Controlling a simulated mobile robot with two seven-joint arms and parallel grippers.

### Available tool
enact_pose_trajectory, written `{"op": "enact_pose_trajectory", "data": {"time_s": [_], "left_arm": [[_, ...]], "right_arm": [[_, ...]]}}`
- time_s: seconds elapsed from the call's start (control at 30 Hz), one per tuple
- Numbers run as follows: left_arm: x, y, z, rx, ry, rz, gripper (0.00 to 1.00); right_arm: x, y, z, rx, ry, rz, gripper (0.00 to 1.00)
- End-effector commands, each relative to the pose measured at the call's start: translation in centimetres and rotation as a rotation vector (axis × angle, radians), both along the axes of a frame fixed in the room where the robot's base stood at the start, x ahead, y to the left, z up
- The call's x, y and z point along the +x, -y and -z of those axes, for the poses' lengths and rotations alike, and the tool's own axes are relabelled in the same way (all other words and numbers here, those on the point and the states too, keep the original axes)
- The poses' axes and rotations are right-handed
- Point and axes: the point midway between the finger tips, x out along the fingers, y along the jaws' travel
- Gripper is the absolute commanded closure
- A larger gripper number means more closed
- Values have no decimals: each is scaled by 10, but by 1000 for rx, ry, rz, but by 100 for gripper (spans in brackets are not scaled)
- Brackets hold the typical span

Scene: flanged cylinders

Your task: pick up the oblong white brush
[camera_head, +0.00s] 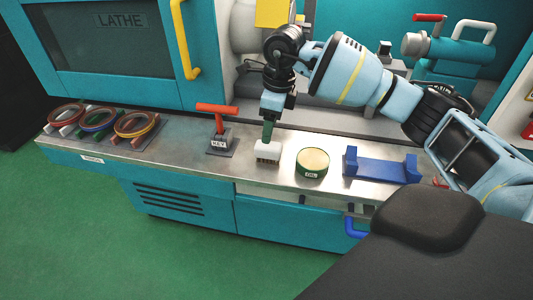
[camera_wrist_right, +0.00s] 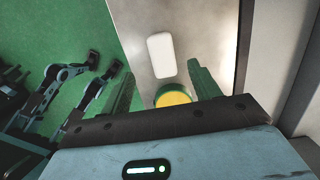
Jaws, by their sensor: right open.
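The oblong white brush (camera_head: 268,150) stands on the metal bench top with its bristle side down. In the right wrist view its white back (camera_wrist_right: 160,55) is a rounded oblong. My right gripper (camera_head: 268,138) points down just over the brush, with green fingers. In the right wrist view the gripper (camera_wrist_right: 161,78) is open, and the brush shows in line with the gap between the fingers. I cannot tell whether the fingertips touch it. My left gripper is not clearly shown in either view.
A green can with a yellow top (camera_head: 312,162) stands close right of the brush, with a blue cradle (camera_head: 381,166) beyond it. A red-handled key on a stand (camera_head: 219,130) is to the left. Several coloured rings (camera_head: 100,121) sit far left. The lathe (camera_head: 120,45) rises behind.

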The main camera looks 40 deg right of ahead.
Motion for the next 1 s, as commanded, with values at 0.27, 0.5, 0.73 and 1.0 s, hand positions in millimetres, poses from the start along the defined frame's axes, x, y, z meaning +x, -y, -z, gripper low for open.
{"op": "enact_pose_trajectory", "data": {"time_s": [0.27,0.5,0.73,1.0], "left_arm": [[2,0,0,0,5,-1,61],[1,0,1,0,2,-1,61],[1,0,0,0,2,-1,61],[-2,0,0,1,-3,-1,61]], "right_arm": [[0,5,3,-18,-7,6,38],[2,2,24,-15,-6,5,38],[2,2,35,-15,-8,5,38],[5,-1,70,-13,-6,5,38]]}}
